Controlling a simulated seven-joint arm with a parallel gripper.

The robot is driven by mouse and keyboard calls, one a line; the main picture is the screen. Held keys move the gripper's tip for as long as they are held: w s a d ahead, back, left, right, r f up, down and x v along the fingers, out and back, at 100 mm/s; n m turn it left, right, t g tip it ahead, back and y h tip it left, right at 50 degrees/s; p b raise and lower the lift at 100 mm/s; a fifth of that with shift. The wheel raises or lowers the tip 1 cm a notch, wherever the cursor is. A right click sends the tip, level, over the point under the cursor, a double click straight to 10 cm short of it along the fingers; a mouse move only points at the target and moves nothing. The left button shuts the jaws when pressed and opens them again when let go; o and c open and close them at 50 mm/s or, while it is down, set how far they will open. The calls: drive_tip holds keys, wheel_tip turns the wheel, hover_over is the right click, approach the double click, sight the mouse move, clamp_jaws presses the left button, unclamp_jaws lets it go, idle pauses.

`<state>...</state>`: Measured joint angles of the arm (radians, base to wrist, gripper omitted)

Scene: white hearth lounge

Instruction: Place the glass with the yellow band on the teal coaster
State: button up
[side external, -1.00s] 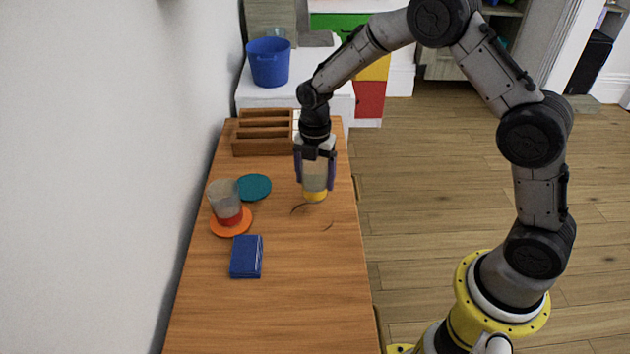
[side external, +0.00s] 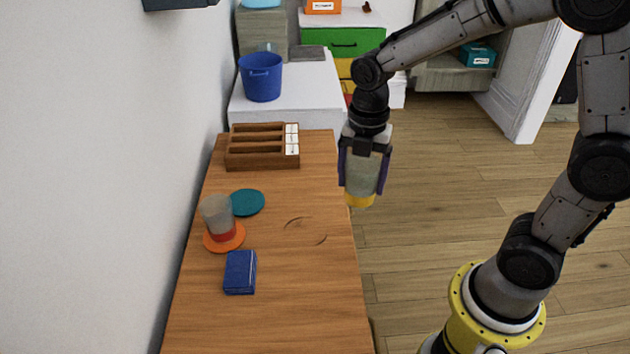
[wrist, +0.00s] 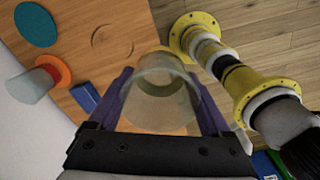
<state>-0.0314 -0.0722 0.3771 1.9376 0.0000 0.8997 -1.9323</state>
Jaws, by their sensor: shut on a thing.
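My gripper (side external: 365,172) is shut on the glass with the yellow band (side external: 361,199), which hangs roughly upright past the right edge of the wooden table in the side view. In the wrist view the glass (wrist: 160,95) sits between the two purple fingers. The teal coaster (side external: 248,202) lies bare on the table, left of my gripper; it also shows in the wrist view (wrist: 37,25). A second glass, with a red band (side external: 217,215), stands on an orange coaster (side external: 224,243) just in front of the teal one.
A blue book-like box (side external: 240,272) lies near the orange coaster. A wooden compartment tray (side external: 262,160) stands at the table's far end, with a blue bucket (side external: 260,78) on a white surface behind it. The table's middle (side external: 290,255) is clear apart from faint curved marks.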

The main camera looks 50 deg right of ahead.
drive_tip(key=shift+s, duration=0.1)
drive_tip(key=w+a+r, duration=0.2)
drive_tip(key=w+r, duration=0.1)
drive_tip(key=w, duration=0.4)
hover_over(245, 202)
drive_tip(key=shift+f, duration=7.25)
drive_tip(key=shift+f, duration=0.1)
drive_tip(key=o, duration=1.4)
drive_tip(key=shift+f, duration=0.1)
